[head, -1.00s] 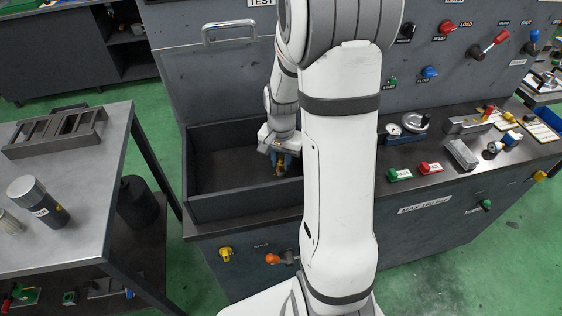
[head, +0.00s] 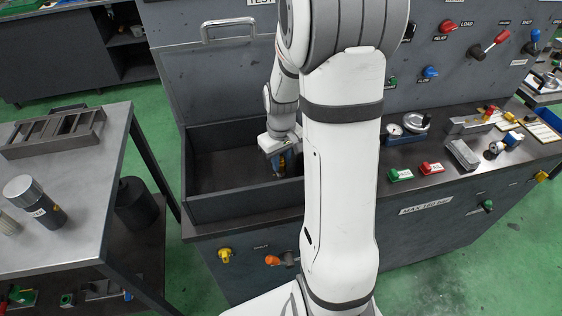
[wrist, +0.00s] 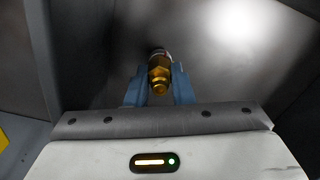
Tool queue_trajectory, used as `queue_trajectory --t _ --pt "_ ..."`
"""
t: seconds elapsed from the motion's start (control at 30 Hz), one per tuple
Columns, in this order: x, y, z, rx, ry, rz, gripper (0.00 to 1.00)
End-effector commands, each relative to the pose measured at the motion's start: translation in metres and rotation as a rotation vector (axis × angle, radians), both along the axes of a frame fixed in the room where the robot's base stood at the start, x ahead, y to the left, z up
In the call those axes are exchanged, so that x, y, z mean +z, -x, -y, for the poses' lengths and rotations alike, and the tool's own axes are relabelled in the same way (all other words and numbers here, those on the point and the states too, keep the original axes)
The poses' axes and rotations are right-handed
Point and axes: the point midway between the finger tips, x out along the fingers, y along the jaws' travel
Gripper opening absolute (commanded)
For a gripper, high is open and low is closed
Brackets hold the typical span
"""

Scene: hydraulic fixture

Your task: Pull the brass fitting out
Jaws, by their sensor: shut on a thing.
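The brass fitting (wrist: 159,76) is a gold hex-bodied piece in the middle of the wrist view. My gripper (wrist: 160,80) has its two blue fingers shut on it, one on each side. A pale ring with a reddish edge shows at the fitting's far end. I cannot tell whether the fitting is still seated in anything. In the head view my gripper (head: 281,164) points down inside the open dark bay of the fixture, near its right side. My own arm hides part of that bay, and the fitting is hardly visible there.
The bay's front wall (head: 245,201) stands close in front of my gripper. The bay floor to the left is bare. A raised lid with a handle (head: 229,25) is behind. Green and red push buttons (head: 431,169) sit on the bench to the right.

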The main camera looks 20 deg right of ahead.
Motion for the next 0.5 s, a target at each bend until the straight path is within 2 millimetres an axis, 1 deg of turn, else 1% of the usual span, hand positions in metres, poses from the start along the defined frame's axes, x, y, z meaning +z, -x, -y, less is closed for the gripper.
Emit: queue_trajectory --t 0.03,0.07,0.1,0.37,0.5 --pt "0.0001 -0.0009 0.0002 0.064 0.000 0.003 0.00" --pt "0.0005 -0.0009 0.0002 0.086 0.000 0.003 0.22" --pt "0.0008 -0.0008 0.0002 0.079 0.000 0.003 0.25" --pt "0.0004 -0.0003 0.0001 0.075 0.001 0.001 0.46" --pt "0.0002 -0.0001 0.0001 0.074 0.000 0.000 0.46"
